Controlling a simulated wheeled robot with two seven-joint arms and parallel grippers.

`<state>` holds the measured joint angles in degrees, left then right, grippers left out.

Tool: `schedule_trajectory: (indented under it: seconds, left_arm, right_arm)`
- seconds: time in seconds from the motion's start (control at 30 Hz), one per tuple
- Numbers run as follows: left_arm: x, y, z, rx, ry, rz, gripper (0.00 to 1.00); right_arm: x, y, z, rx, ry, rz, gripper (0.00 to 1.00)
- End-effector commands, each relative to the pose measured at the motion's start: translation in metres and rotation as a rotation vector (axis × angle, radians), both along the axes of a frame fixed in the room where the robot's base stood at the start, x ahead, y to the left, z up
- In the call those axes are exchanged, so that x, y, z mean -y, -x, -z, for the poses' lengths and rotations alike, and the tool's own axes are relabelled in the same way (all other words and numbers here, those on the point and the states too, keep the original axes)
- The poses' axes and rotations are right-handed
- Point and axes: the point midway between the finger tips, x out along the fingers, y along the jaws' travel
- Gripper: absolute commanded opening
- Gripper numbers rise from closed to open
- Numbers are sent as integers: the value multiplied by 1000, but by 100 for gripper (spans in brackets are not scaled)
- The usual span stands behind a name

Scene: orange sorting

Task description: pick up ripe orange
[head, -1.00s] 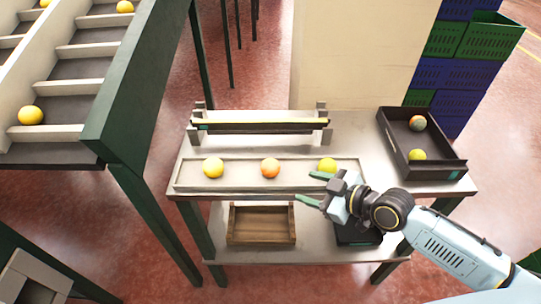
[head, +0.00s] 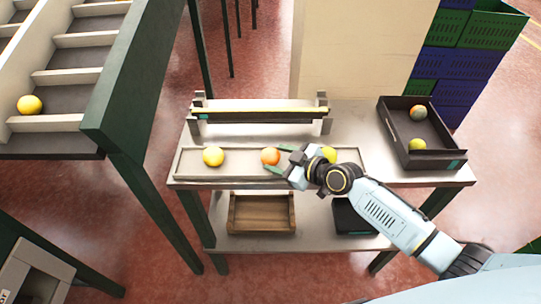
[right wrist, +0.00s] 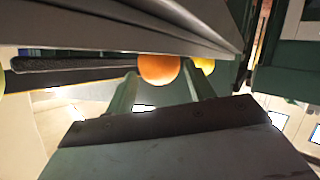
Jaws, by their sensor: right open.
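The ripe orange (head: 270,157) sits in the middle of a shallow pale tray (head: 240,173) on the table. A yellow fruit (head: 213,157) lies to its left, and another yellow fruit (head: 329,154) lies to its right, partly hidden by my arm. My right gripper (head: 274,160) is open at the right side of the orange, its fingers pointing left. In the right wrist view the orange (right wrist: 158,69) shows beyond and between the tips of the two fingers. I cannot tell whether they touch it. My left gripper is not in view.
A dark box (head: 435,158) with two fruits stands at the table's right end. A raised bar (head: 260,113) runs behind the tray. A wooden crate (head: 262,228) and a black box (head: 350,220) sit on the lower shelf. A green-sided conveyor (head: 120,80) stands at left.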

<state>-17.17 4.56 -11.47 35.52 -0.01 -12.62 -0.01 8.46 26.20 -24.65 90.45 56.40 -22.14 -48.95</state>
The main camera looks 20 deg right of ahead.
Motion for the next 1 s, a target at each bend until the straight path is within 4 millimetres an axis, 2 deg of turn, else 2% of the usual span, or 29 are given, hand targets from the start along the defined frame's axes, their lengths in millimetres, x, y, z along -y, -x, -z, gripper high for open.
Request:
schedule_trajectory:
  seconds: [0.17,0.43,0.67,0.87,1.0]
  left_arm:
    - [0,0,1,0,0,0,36]
    - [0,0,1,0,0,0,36]
    - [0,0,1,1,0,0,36]
    - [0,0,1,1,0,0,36]
    - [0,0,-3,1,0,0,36]
  right_arm:
    - [-10,-15,7,0,-1,1,54]
    - [-11,-17,8,0,0,1,54]
    - [-11,-17,8,0,0,1,25]
    - [-11,-17,7,1,0,1,24]
    - [-11,-17,-3,4,0,-1,24]
